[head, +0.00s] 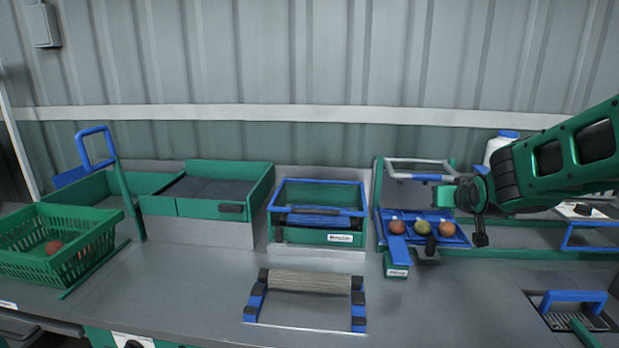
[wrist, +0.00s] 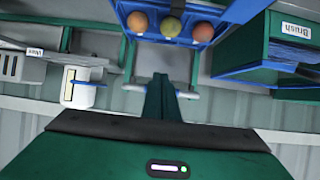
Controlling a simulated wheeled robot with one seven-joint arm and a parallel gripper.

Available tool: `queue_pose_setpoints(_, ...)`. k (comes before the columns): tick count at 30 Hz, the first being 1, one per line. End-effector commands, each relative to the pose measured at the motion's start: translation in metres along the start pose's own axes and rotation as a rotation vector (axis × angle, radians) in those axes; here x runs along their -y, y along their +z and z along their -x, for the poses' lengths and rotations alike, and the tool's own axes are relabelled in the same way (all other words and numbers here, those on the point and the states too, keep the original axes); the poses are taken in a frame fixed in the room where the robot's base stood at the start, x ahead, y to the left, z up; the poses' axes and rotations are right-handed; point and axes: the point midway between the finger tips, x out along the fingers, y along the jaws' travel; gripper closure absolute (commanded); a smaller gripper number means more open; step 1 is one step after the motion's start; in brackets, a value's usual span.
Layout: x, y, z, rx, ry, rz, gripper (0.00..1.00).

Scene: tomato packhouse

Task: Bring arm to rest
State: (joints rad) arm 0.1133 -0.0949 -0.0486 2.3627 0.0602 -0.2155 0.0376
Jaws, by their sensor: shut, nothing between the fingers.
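My arm reaches in from the right in the head view. My gripper (head: 441,197) points left, above a blue tray (head: 456,238) that holds three round tomatoes. In the wrist view the green fingers of my gripper (wrist: 163,84) are together with nothing between them. The tomatoes are an orange-red one (head: 397,227), a yellow-green one (head: 423,228) and an orange one (head: 446,229). They stay apart from my fingers and also show at the top of the wrist view.
A green basket (head: 98,243) with a red tomato stands at left. A green-and-blue bin (head: 297,236) stands mid-bench, with a roller stand (head: 310,282) in front. A grey metal frame (head: 420,163) stands behind the tray. A white bottle (head: 497,150) is behind my arm. The front bench is mostly clear.

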Motion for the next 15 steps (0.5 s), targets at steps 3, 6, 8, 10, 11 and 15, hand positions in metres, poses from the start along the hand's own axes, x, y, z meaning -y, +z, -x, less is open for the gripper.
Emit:
queue_pose_setpoints(3, -0.029, 0.036, 0.026, 0.139, 0.051, -0.02, 1.0)
queue_pose_setpoints(6, -0.054, 0.077, 0.058, 0.292, 0.094, -0.049, 1.0)
queue_pose_setpoints(8, -0.066, 0.102, 0.08, 0.384, 0.116, -0.071, 1.0)
queue_pose_setpoints(10, -0.078, 0.131, 0.107, 0.493, 0.14, -0.101, 1.0)
queue_pose_setpoints(11, -0.082, 0.143, 0.12, 0.539, 0.148, -0.115, 1.0)
queue_pose_setpoints(15, -0.094, 0.197, 0.182, 0.752, 0.173, -0.185, 1.0)
